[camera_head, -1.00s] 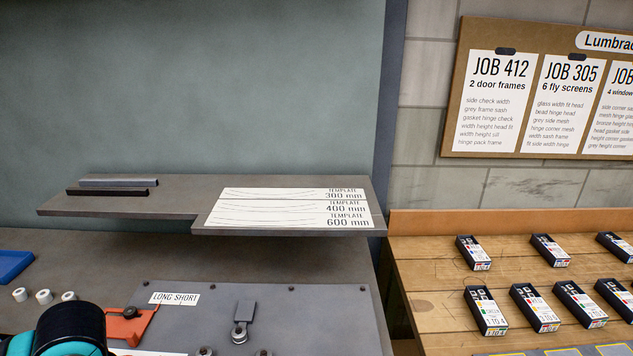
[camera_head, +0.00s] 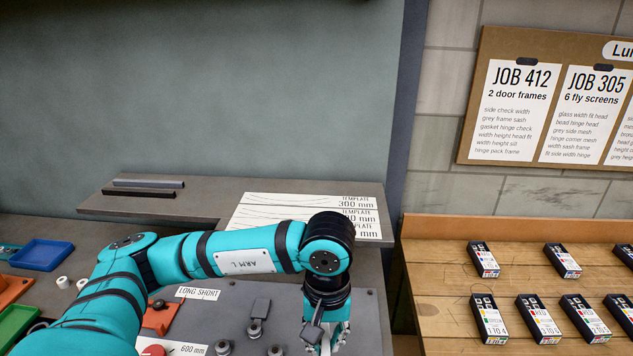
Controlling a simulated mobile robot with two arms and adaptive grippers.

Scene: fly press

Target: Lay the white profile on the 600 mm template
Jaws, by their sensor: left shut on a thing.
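The template sheet with its 300, 400 and 600 mm rows lies on the raised grey shelf. My left arm covers much of its lower part; of the 600 mm template (camera_head: 370,234) the right end shows. My left gripper (camera_head: 326,338) points down in front of the shelf, over the grey work plate, near the bottom edge of the view. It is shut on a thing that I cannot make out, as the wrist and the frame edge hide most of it. I cannot clearly see a white profile. My right gripper is not in view.
A grey profile (camera_head: 148,183) and a black profile (camera_head: 138,193) lie at the shelf's left. A blue tray (camera_head: 42,255) is at left. Small labelled boxes (camera_head: 488,318) stand on the wooden bench at right.

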